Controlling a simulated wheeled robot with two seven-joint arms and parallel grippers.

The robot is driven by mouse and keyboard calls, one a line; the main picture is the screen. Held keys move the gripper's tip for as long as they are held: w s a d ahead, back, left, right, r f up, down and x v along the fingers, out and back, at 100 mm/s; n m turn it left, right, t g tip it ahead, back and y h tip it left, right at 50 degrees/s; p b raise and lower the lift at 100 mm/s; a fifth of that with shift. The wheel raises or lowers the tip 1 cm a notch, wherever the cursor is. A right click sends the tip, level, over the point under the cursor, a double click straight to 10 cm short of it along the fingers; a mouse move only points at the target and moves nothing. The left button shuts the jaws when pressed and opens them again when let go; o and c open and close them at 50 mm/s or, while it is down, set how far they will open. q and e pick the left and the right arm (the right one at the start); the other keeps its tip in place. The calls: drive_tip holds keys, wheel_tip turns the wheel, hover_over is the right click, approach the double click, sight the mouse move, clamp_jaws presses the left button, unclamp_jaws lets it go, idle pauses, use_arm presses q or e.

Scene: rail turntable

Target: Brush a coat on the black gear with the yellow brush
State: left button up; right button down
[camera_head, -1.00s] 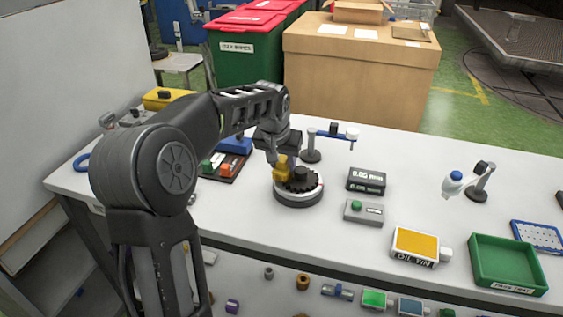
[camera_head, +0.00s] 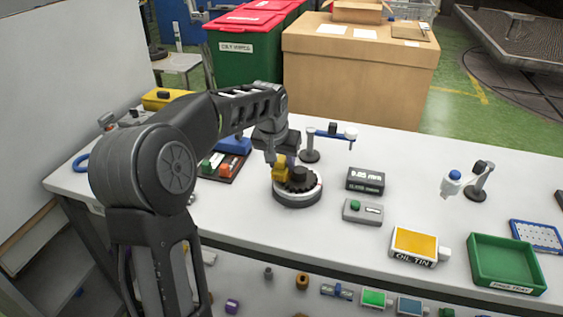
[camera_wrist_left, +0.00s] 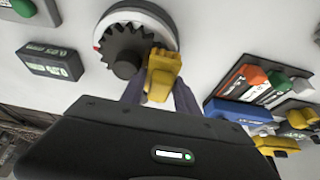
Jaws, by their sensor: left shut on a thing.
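The black gear (camera_head: 299,178) lies on a round white-topped turntable (camera_head: 300,202) in the middle of the bench. In the left wrist view the gear (camera_wrist_left: 125,52) shows its teeth and a raised dark hub, on the turntable (camera_wrist_left: 158,20). My left gripper (camera_head: 277,162) is shut on the yellow brush (camera_head: 281,172) at the gear's left side. In the wrist view the brush (camera_wrist_left: 161,74) sits between my fingers, its end over or against the gear's toothed edge. Whether the bristles touch is hidden. My right gripper is not in view.
A dark display box (camera_head: 366,179) and a grey green-button box (camera_head: 362,211) stand right of the turntable. A small stand (camera_head: 310,150) with a blue arm is behind it. An oil tin (camera_head: 415,245) and green tray (camera_head: 505,262) lie farther right. A rack (camera_head: 222,167) is at left.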

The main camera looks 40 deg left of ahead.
sight(281, 157)
use_arm(q)
drive_tip(key=shift+w+d+f, duration=0.1)
drive_tip(key=shift+d, duration=0.45)
drive_tip(key=shift+a, duration=0.4)
idle(0.5)
drive_tip(key=r+p, duration=0.1)
drive_tip(key=r, duration=0.1)
drive_tip(key=r+p, duration=0.2)
drive_tip(key=r, duration=0.1)
drive_tip(key=r+p, duration=0.2)
drive_tip(key=shift+a+r, duration=0.2)
drive_tip(key=shift+a, duration=0.05)
idle(0.5)
